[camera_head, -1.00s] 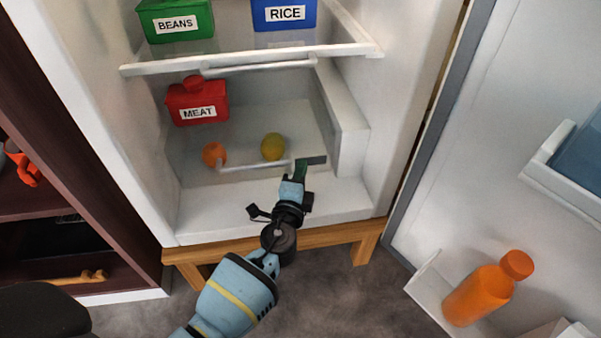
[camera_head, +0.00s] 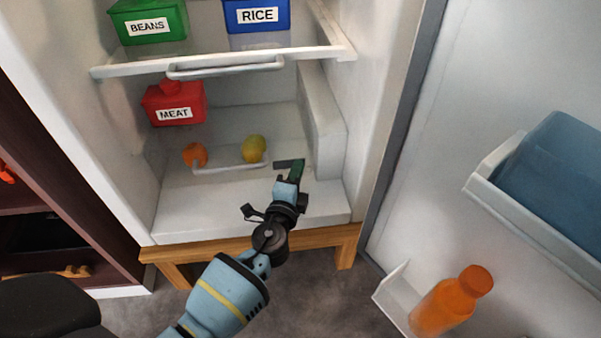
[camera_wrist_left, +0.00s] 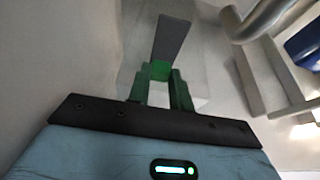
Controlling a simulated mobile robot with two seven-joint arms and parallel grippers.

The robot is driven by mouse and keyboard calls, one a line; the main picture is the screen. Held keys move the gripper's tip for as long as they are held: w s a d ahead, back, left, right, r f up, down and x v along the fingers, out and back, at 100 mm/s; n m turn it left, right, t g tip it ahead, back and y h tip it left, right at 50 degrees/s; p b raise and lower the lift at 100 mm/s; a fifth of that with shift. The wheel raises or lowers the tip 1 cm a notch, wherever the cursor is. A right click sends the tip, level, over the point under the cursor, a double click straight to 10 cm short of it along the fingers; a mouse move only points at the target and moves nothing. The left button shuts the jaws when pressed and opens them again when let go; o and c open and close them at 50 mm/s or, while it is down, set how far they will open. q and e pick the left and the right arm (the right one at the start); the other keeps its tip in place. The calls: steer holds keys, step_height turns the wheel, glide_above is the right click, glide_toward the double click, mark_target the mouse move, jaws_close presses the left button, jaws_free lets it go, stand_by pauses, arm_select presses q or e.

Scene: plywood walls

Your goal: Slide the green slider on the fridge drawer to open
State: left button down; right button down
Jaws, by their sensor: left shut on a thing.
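The fridge drawer is a clear, low box in the bottom of the fridge, with a light handle bar (camera_head: 230,167) on its front. Right of the handle is a short dark grey track (camera_head: 284,163). My left gripper (camera_head: 296,172) is at the right end of this track. In the left wrist view its green fingers are shut on the small green slider (camera_wrist_left: 160,70), with the grey track (camera_wrist_left: 172,38) reaching away beyond it. In the head view the fingers largely hide the slider. The drawer looks closed. My right gripper is not in view.
A red meat box (camera_head: 175,103), an orange (camera_head: 195,154) and a yellow fruit (camera_head: 254,149) are in the lower fridge. Above is a shelf (camera_head: 120,71) with green and blue boxes. The open fridge door (camera_head: 440,190) stands right, with an orange bottle (camera_head: 445,308).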

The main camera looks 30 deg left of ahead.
arm_select(q)
steer(key=shift+w+d, duration=0.1)
steer(key=shift+d, duration=0.2)
steer(key=c, duration=1.2)
jaws_free()
steer(key=shift+c, duration=0.2)
steer(key=shift+p+v, duration=0.9)
steer(key=shift+v, duration=2.95)
